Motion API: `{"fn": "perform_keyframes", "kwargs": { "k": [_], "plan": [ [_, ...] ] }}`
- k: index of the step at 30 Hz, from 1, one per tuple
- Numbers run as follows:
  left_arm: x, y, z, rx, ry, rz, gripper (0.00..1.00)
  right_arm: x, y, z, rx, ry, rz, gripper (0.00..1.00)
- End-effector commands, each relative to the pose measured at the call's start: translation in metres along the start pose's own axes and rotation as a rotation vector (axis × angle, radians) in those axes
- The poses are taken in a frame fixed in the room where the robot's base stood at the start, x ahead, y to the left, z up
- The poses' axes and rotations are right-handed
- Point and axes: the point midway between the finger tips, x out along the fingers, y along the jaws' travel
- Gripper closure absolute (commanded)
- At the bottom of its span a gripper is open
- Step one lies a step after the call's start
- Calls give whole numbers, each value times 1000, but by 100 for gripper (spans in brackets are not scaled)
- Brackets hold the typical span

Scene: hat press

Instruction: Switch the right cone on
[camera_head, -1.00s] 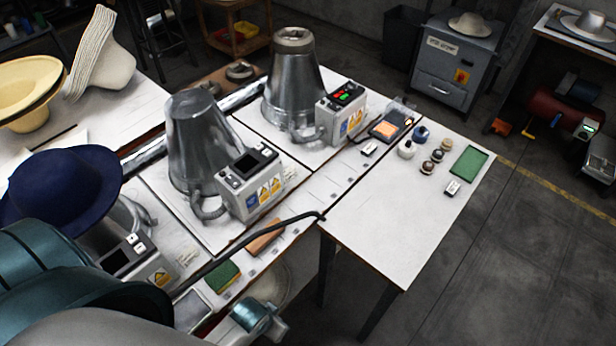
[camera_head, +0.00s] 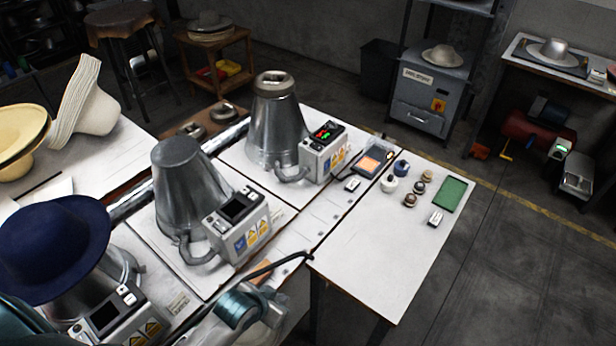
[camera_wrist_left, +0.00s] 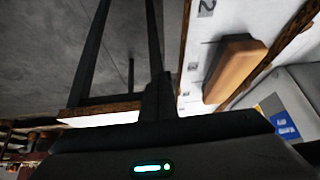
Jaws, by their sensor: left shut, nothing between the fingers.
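The left cone carries a navy hat (camera_head: 60,245). My left gripper (camera_head: 277,306) is low at the table's front edge, below the middle box and well short of the right box. It is shut and empty; its dark finger shows in the left wrist view (camera_wrist_left: 157,95). My right gripper is not seen.
An orange-brown block (camera_wrist_left: 235,70) lies near my left gripper, partly hidden in the head view.

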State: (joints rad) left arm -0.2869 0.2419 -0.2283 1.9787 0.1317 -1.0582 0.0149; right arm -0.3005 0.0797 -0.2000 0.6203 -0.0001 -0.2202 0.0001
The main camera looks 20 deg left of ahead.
Motion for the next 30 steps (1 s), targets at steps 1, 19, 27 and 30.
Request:
{"fn": "perform_keyframes", "kwargs": {
  "k": [1,19,27,30],
  "plan": [
    [3,-6,-18,13,33,2,100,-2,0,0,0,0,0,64],
    [-8,-127,-308,132,589,11,100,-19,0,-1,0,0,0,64],
    [-33,-178,-376,136,729,-16,100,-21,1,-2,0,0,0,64],
    [-37,-185,-384,136,747,-19,100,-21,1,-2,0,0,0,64]
  ]
}}
